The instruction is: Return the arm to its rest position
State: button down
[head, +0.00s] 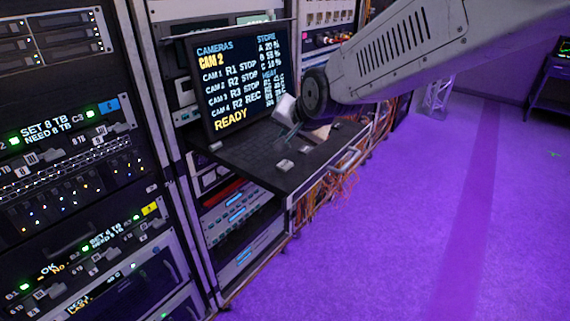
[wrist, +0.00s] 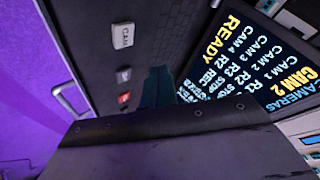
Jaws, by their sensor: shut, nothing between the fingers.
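My arm (head: 400,50) reaches in from the upper right in the head view. It ends over a pull-out black shelf (head: 255,160) in front of the screen (head: 238,85). My gripper (head: 287,136) is small and partly hidden by the wrist there, just above the shelf. In the wrist view my gripper (wrist: 158,86) shows as dark teal fingers, shut and empty. The shelf bears a white key marked CAM (wrist: 123,35), a grey-white key (wrist: 123,76) and a red key (wrist: 124,97). I cannot tell whether the fingertips touch the shelf.
The screen reads CAM 2 and READY. Racks with lit units (head: 80,150) stand close on the left. A handle (head: 347,160) runs along the shelf's front edge, with orange cables (head: 340,185) below. The purple floor (head: 430,220) on the right is open.

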jog(key=s+d+f+g, duration=0.1)
jog(key=s+d+f+n+g+h, duration=0.1)
jog(key=s, duration=0.1)
jog(key=s+d+f+n, duration=0.1)
jog(key=s+f, duration=0.1)
jog(key=shift+g, duration=0.4)
jog(key=s+d+r+g+h, duration=0.2)
jog(key=s+d, duration=1.1)
jog(key=d, duration=0.1)
jog(key=s+d+r+g+h, duration=0.1)
jog(key=s+d+r+h, duration=0.1)
jog(key=s+d, duration=1.1)
jog(key=shift+s+d+r+g, duration=0.35)
jog(key=shift+d+r+g, duration=0.05)
jog(key=shift+d+r, duration=0.25)
